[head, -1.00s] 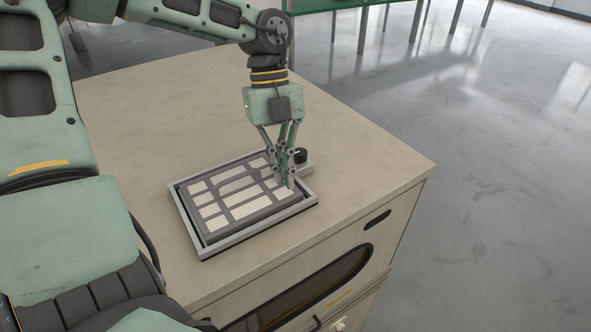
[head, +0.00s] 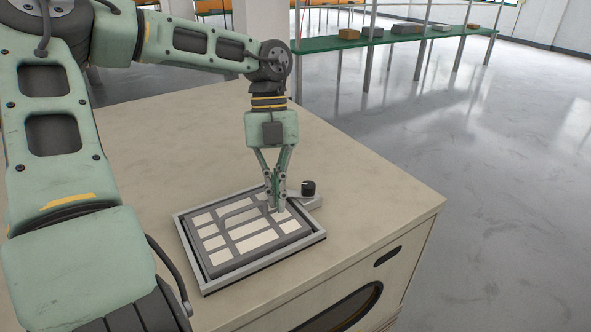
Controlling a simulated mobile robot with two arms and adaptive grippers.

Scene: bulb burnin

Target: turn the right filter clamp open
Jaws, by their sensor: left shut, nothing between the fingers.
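The right filter clamp (head: 308,188) shows in the head view as a black knob on a small grey base, just beyond the right side of the filter frame. The filter (head: 237,236), a dark grey grid with pale panels, lies inside a light grey frame (head: 205,285) on the bench. My left gripper (head: 273,207) points down over the right part of the filter, left of the knob and apart from it. Its fingers are shut and empty. Whether the fingertips touch the filter I cannot tell. My right gripper is not in view.
The beige bench top (head: 375,190) is clear to the right of and behind the filter. The bench's right edge drops to open grey floor (head: 510,230). A green shelf (head: 400,42) with several small boxes stands in the far background.

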